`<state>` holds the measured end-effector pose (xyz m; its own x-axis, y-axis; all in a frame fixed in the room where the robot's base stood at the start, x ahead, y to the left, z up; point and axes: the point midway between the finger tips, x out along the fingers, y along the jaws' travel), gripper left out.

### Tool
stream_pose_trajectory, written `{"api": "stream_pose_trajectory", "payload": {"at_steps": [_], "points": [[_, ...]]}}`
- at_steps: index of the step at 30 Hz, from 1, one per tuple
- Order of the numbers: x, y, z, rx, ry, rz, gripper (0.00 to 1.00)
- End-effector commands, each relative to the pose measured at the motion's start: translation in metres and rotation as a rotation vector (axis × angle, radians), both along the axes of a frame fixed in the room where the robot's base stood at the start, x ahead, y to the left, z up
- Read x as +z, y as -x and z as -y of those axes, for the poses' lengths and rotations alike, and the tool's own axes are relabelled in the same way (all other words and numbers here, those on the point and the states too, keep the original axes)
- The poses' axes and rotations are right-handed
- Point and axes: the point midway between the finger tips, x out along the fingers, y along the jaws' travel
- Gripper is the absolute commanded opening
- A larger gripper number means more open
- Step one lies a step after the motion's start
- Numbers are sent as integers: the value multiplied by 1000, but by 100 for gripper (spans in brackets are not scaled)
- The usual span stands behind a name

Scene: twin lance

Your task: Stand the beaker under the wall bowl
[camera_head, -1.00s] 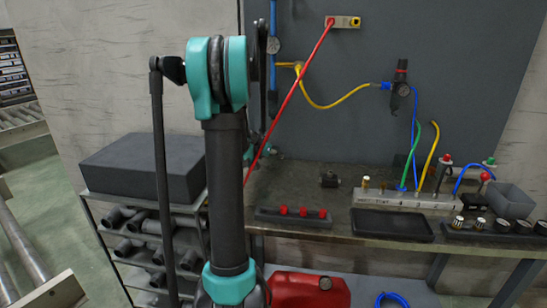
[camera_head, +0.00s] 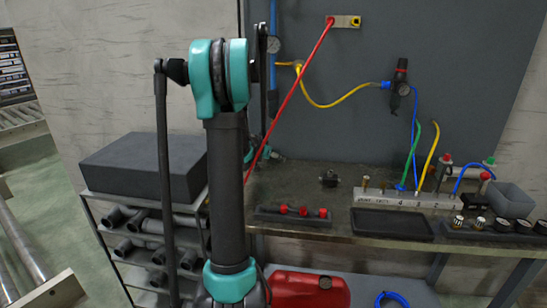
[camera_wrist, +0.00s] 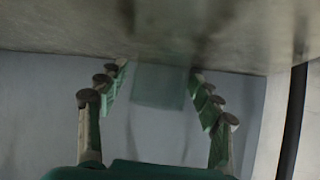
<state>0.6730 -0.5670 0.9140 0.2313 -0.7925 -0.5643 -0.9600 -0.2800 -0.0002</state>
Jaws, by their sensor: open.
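In the wrist view my gripper (camera_wrist: 162,88) is open, its two fingers wide apart. A pale, see-through greenish shape (camera_wrist: 158,86) shows between the fingertips; it may be the beaker, but its outline is faint. I cannot tell whether the fingers touch it. My arm covers the left part of the bench, and I cannot make out the beaker there. Only a small bit of my arm's far end shows behind the upright link.
The bench (camera_head: 300,182) carries a rack with red knobs (camera_head: 290,213), a black tray (camera_head: 392,224), a valve block with hoses (camera_head: 408,199) and a grey bin (camera_head: 512,199). A red hose (camera_head: 290,90) slants across the panel. Bare bench lies left of the valve block.

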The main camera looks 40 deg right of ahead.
Motion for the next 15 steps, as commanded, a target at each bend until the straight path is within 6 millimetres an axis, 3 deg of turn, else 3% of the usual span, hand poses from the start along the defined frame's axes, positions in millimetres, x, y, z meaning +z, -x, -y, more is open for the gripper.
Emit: {"api": "stream_pose_trajectory", "payload": {"at_steps": [5,15], "points": [[8,2,-8,1,0,0,65],[41,16,-55,2,0,0,65]]}}
